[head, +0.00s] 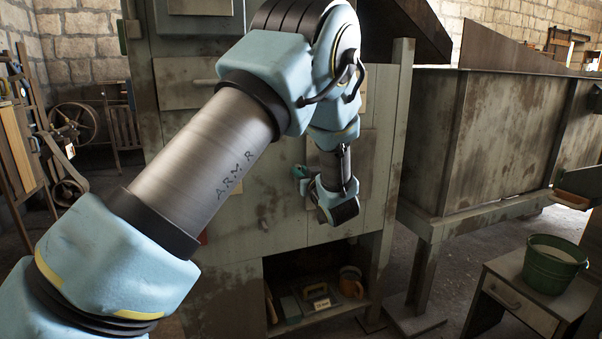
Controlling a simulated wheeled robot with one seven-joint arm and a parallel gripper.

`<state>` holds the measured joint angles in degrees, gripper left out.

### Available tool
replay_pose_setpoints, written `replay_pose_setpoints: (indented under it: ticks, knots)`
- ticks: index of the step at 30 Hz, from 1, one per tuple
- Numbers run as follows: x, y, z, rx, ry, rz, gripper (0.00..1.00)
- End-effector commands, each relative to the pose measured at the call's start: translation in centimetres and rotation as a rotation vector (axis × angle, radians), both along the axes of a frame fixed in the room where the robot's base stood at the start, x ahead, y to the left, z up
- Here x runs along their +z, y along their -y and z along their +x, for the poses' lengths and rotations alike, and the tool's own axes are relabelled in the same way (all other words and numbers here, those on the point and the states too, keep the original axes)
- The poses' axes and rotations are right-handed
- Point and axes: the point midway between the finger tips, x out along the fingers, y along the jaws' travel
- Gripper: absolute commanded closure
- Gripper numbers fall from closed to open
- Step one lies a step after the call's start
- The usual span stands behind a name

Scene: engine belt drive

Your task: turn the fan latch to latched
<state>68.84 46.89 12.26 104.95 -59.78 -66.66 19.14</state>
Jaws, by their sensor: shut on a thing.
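My arm reaches in from the lower left, bends at the top and hangs down in front of the worn grey-green cabinet (265,225). My gripper (337,205) is at the low end of the arm, close to the cabinet front at the right. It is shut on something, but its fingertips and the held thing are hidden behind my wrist. I cannot make out the fan latch, nor which way it is turned. The fan and belt do not show clearly either.
Below the gripper is an open shelf with an orange mug (351,283) and small tools. A long metal trough (510,140) stands at the right. A green bucket (551,264) sits on a small drawer stand (525,290). A spoked wheel (75,122) is at the back left.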

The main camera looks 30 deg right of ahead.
Motion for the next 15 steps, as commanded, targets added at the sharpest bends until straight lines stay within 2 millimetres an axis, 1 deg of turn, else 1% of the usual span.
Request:
replay_pose_setpoints:
  ticks: [8, 15]
  knots:
    - [-0.35, -0.31, 0.04, 0.001, -0.013, -0.095, 1.00]
    - [-0.64, -0.83, 0.14, 0.001, -0.034, -0.284, 1.00]
